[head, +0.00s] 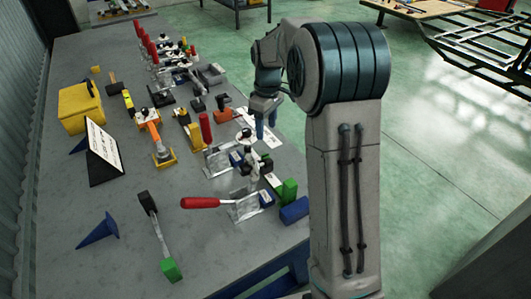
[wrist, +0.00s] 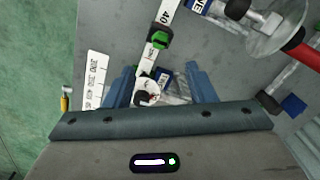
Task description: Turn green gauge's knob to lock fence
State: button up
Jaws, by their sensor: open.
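In the wrist view, a green gauge fence (wrist: 160,38) with a dark part on it sits on a white ruler (wrist: 165,12) marked 40. The fence is just beyond my fingertips. My gripper (wrist: 160,68) is open, with one blue finger on each side of the ruler's line and nothing held. In the head view, my gripper (head: 266,128) points down over the bench's right side. Which dark part is the knob is too small to tell. I cannot make out the gauge surely in the head view, where my gripper and clamps crowd the area.
Between my fingers a white round part (wrist: 147,92) and a blue labelled block show below. A red-handled clamp (head: 203,203), a green block (head: 289,190) and a blue block (head: 294,210) stand nearby on the grey bench (head: 70,200).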

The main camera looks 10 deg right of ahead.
aim_at(265, 155)
notch_tip(265, 155, down, 11)
jog(key=shift+s+a+r+p, duration=0.1)
jog(key=shift+s+a+p, duration=0.05)
jog(key=shift+p, duration=0.25)
jog(key=c, duration=1)
